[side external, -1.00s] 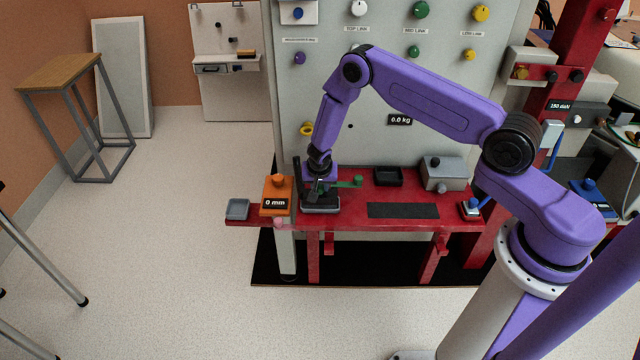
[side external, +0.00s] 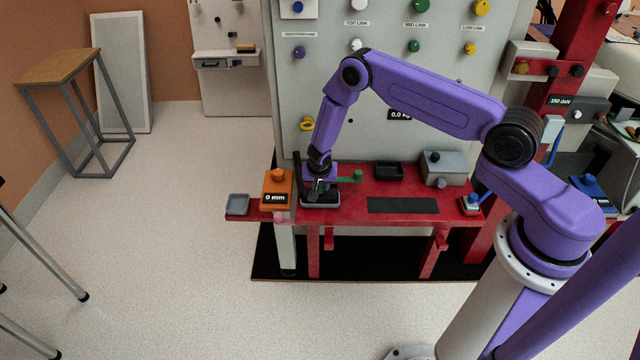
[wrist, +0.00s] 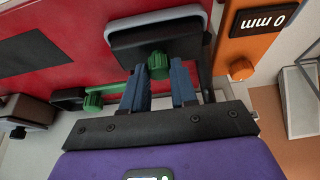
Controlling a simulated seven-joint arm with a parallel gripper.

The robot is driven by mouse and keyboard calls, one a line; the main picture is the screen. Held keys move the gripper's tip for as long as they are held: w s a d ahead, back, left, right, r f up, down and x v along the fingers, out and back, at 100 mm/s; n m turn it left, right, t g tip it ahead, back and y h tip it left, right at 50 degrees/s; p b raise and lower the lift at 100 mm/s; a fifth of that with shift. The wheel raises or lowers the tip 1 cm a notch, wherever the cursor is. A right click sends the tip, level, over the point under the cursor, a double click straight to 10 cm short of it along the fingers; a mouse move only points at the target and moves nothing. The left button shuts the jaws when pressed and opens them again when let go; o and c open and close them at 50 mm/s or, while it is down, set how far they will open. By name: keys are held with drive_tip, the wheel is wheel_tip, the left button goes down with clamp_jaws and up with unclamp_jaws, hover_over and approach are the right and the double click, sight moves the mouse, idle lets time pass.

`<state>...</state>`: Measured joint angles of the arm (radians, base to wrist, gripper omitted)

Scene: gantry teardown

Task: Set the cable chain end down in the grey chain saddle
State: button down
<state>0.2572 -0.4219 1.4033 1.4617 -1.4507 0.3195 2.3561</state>
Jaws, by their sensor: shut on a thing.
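My gripper (wrist: 158,80) points down over the left part of the red bench, its two blue-grey fingers closed on a green knob (wrist: 158,64). The knob is on top of a black block, which I take for the cable chain end (wrist: 180,47). The block lies within the raised rim of the grey chain saddle (wrist: 118,24). The saddle shows below my gripper (side external: 319,186) in the side view, at the bench's front edge (side external: 322,204). I cannot tell whether the block is fully seated; its underside is hidden.
A thin black upright (side external: 297,172) stands close left of my gripper, beside an orange box (side external: 277,186) reading 0 mm. A green arm with a knob (side external: 357,175) reaches out on the right. A black tray (side external: 389,171) and grey box (side external: 443,168) stand farther right.

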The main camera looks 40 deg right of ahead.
drive_tip(key=shift+f, duration=0.3)
drive_tip(key=c, duration=0.8)
unclamp_jaws()
drive_tip(key=v, duration=1.7)
drive_tip(key=shift+r, duration=0.2)
drive_tip(key=shift+a, duration=0.1)
